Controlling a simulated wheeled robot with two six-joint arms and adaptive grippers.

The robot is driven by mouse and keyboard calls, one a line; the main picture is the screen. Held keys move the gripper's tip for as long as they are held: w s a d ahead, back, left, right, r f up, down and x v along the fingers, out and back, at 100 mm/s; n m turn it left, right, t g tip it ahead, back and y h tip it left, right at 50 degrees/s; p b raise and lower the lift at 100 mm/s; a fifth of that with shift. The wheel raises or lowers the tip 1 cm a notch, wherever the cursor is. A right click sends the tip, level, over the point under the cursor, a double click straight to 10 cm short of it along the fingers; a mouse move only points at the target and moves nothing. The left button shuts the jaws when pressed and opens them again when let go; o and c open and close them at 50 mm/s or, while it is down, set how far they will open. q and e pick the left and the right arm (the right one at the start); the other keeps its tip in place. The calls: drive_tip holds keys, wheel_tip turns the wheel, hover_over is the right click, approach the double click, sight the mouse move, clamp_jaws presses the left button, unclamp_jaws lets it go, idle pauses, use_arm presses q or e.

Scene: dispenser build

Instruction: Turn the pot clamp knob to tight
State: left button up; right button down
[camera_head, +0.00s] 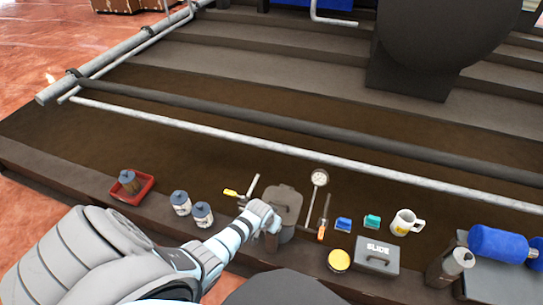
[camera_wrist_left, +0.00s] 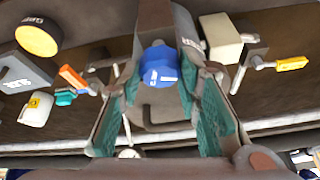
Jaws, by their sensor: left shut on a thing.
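The dark grey-brown lidded pot (camera_head: 285,197) stands on the brown bench near the front edge in the head view. In the left wrist view a blue knob (camera_wrist_left: 160,66) with white marks sits in front of the pot's brown body, between the teal-padded fingers. My left gripper (camera_head: 268,224) reaches to the pot's near side. In the left wrist view (camera_wrist_left: 160,75) its fingertips are on either side of the knob, shut on it. The knob is hidden by the gripper in the head view. The marking on the knob is too small to read. My right gripper is not in view.
Left of the pot are two white bottles (camera_head: 202,215), a red tray (camera_head: 147,191) and a yellow-handled tool (camera_head: 231,193). Right of it are a gauge (camera_head: 320,178), an orange-handled tool (camera_head: 321,235), blue and teal blocks, a mug (camera_head: 405,223), a yellow-topped can (camera_head: 339,261) and a grey box (camera_head: 377,259).

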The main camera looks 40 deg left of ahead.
use_arm(q)
drive_tip(key=shift+a+m, duration=0.1)
drive_tip(key=shift+m, duration=0.2)
drive_tip(key=o, duration=1.1)
drive_tip(key=v, duration=1.2)
drive_tip(key=shift+a, duration=0.1)
